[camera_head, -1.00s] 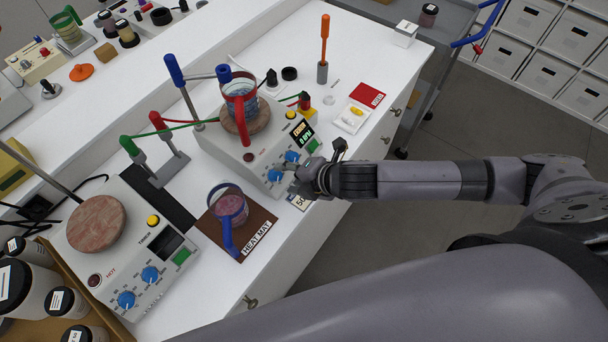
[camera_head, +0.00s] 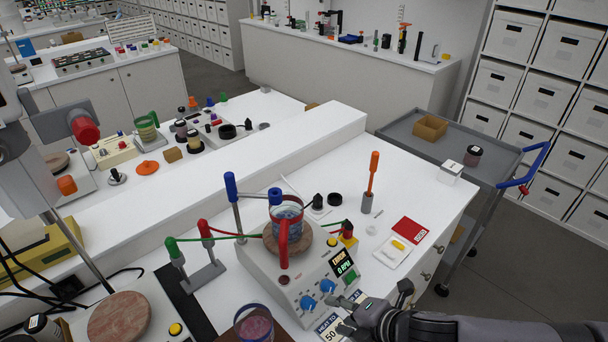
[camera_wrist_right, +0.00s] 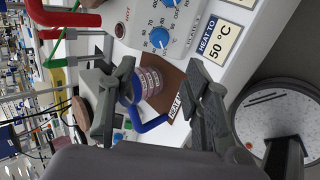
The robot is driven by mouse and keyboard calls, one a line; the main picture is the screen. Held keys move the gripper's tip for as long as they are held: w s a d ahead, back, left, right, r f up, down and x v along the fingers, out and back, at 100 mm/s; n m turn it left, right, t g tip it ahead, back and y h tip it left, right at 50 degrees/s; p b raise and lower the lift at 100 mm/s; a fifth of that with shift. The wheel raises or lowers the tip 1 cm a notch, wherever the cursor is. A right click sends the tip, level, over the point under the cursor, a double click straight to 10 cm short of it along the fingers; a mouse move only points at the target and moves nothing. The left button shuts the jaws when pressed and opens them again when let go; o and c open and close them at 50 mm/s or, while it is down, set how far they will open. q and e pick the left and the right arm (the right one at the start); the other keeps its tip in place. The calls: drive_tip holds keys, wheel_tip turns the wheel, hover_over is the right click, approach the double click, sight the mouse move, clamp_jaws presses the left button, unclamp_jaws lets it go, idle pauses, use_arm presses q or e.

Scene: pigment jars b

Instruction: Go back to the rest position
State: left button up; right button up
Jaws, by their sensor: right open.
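My right gripper (camera_head: 374,308) is open and empty, just right of the front of the rear stirring hotplate (camera_head: 262,273), apart from its blue knobs (camera_head: 318,294). In the right wrist view my right gripper (camera_wrist_right: 168,88) frames a beaker with a blue handle (camera_wrist_right: 150,85) that lies beyond the fingers, not between them. A beaker with blue liquid (camera_head: 288,218) and a red handle stands on the hotplate's round top. A card reading "HEAT TO 50 °C" (camera_wrist_right: 218,42) lies beside the hotplate. My left gripper is not in view.
A second hotplate with a round top (camera_head: 119,318) stands at lower left. A grey cart (camera_head: 400,130) is beyond the bench; open floor lies right.

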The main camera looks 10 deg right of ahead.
drive_tip(key=s+a+r+m, duration=0.1)
drive_tip(key=a+r+m, duration=0.1)
drive_tip(key=a+m, duration=0.35)
drive_tip(key=s+d+f+m+g+h, duration=0.2)
drive_tip(key=s+d+f+m, duration=0.1)
drive_tip(key=s+d+m, duration=0.5)
drive_tip(key=s+d+f+m+g+h, duration=0.25)
drive_tip(key=s+d+f+m, duration=0.2)
drive_tip(key=m, duration=0.55)
wheel_tip(320, 180, down, 34)
drive_tip(key=s+r+g+b, duration=0.1)
drive_tip(key=s+b, duration=0.1)
drive_tip(key=b, duration=0.6)
drive_tip(key=s+d+f+b, duration=0.1)
drive_tip(key=s+f+b, duration=0.2)
drive_tip(key=s+f, duration=0.5)
drive_tip(key=s+d+f+g+b, duration=0.1)
drive_tip(key=s+f+b, duration=0.2)
drive_tip(key=s+f, duration=0.5)
wheel_tip(320, 180, down, 7)
drive_tip(key=shift+s+d+f+n, duration=0.1)
drive_tip(key=shift+s+d+n, duration=0.1)
drive_tip(key=shift+s+n, duration=0.2)
